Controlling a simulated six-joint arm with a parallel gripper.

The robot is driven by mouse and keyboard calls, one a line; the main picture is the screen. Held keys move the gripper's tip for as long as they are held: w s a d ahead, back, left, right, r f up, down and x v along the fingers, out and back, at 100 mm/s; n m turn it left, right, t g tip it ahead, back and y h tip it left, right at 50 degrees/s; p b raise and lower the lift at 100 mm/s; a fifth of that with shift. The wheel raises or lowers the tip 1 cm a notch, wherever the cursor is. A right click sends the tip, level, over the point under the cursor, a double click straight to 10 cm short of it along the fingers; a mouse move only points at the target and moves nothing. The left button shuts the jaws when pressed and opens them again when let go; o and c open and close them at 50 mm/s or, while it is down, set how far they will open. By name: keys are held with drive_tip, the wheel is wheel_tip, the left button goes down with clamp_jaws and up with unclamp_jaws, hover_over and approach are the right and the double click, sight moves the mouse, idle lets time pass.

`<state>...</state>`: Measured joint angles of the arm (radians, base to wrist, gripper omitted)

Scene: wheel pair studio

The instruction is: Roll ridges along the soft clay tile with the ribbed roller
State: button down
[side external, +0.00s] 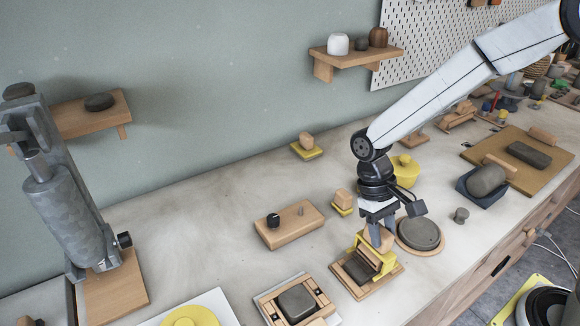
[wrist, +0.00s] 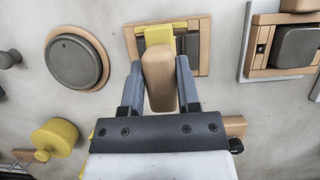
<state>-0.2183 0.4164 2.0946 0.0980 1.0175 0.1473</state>
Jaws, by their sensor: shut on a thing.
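My gripper (side external: 377,240) is shut on the tan wooden handle (wrist: 158,80) of a yellow-framed tool, which I take for the ribbed roller (wrist: 158,35). The tool is low over a shallow wooden frame (wrist: 202,55), which also shows in the side view (side external: 350,281). A dark brown slab (side external: 362,260), likely the soft clay tile, shows in that frame beside the yellow part. The underside of the tool is hidden, so I cannot tell whether it touches the clay or see ribs.
A wooden frame with a grey block (side external: 297,302) stands to the left. A round grey disc on a wooden base (side external: 419,235) is close on the right. A wooden block with a black knob (side external: 289,225) and a yellow pot (side external: 405,171) stand behind. The table middle-left is clear.

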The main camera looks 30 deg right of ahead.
drive_tip(key=shift+d, duration=0.1)
idle(0.3)
drive_tip(key=shift+d, duration=1.4)
drive_tip(key=shift+a, duration=0.1)
drive_tip(key=shift+a, duration=2.2)
drive_tip(key=shift+a, duration=1.5)
drive_tip(key=shift+d, duration=2.3)
